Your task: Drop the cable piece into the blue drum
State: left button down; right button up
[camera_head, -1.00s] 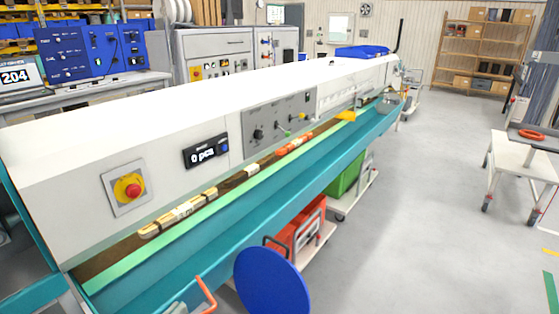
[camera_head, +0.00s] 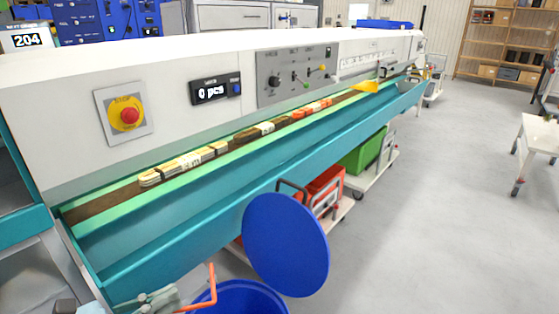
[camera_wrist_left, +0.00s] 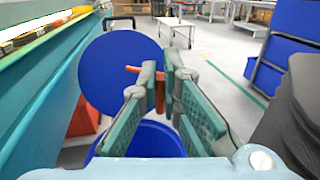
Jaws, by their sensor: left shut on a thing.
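My left gripper (camera_head: 165,299) shows at the bottom of the head view and in the left wrist view (camera_wrist_left: 165,75). It is shut on a bent orange cable piece (camera_head: 212,283), whose ends stick out between the fingers in the wrist view (camera_wrist_left: 132,69). The open blue drum (camera_head: 250,296) is at the bottom of the head view, just right of the gripper. In the wrist view the drum (camera_wrist_left: 155,139) lies below and beyond the fingers. Its inside is mostly hidden. My right gripper is not in view.
A round blue lid (camera_head: 285,245) stands tilted up by the drum. The long machine with a teal trough (camera_head: 200,225) runs along the left, with several cable pieces in its channel. A red container (camera_head: 326,187) stands behind the lid. Open floor lies to the right.

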pick_arm(q)
jog(key=w+a+f+n+t+y, duration=0.2)
jog(key=w+a+f+n+t, duration=0.1)
jog(key=w+a+f, duration=0.4)
jog(key=w+d+f+b, duration=0.1)
jog(key=d+f+b, duration=0.1)
jog(key=f, duration=0.4)
jog(key=w+d+f+b, duration=0.2)
jog(key=d+f, duration=0.2)
jog(key=f, duration=0.3)
jog(key=w+d+f+m+g+b, duration=0.1)
jog(key=d+f+b, duration=0.1)
jog(key=f, duration=0.4)
jog(key=shift+w+d+f, duration=0.15)
jog(key=shift+w+d, duration=0.15)
jog(key=shift+d, duration=0.1)
jog(key=c, duration=1.7)
grip_release()
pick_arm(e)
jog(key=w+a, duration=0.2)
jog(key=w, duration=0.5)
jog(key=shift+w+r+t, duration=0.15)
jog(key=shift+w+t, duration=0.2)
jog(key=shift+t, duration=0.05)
